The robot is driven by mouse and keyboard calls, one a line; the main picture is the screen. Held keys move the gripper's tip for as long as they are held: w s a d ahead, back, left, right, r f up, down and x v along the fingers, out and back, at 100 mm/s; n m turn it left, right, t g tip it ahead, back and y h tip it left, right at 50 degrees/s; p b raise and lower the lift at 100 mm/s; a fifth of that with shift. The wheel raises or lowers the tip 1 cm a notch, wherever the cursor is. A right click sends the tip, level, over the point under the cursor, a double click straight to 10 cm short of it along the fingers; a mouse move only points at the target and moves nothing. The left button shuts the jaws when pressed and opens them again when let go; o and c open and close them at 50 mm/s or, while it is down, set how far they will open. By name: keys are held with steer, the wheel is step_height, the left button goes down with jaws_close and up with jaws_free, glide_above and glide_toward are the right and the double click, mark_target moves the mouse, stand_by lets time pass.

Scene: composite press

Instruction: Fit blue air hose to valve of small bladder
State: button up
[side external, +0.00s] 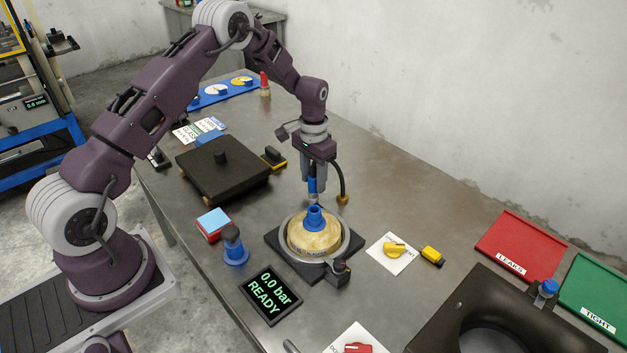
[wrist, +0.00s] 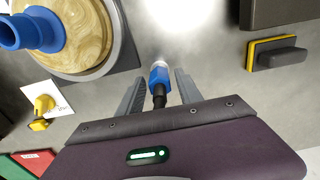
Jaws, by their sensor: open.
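My gripper (side external: 314,192) points down above and near the wood-grained disc (side external: 327,240), which sits in a grey ring on a dark base. A blue, upright, open-topped fitting (side external: 314,219) stands on the disc; it looks like the valve. In the wrist view this blue fitting (wrist: 32,32) is at the upper left. A blue connector (wrist: 159,76) with a black end lies between my open fingers (wrist: 161,75), with visible gaps on both sides. It also shows in the side view (side external: 312,187), above the blue fitting and apart from it. I cannot tell which object is the small bladder.
A display (side external: 271,295) reads 0.0 bar READY. A blue-footed dark knob (side external: 235,249) and a red-blue block (side external: 212,224) stand left of the disc. A yellow knob (side external: 395,247) is to its right. Red (side external: 520,246) and green (side external: 596,296) trays lie farther right.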

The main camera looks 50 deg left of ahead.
jaws_close()
steer(key=shift+r, duration=2.5)
steer(key=c, duration=0.7)
jaws_free()
jaws_close()
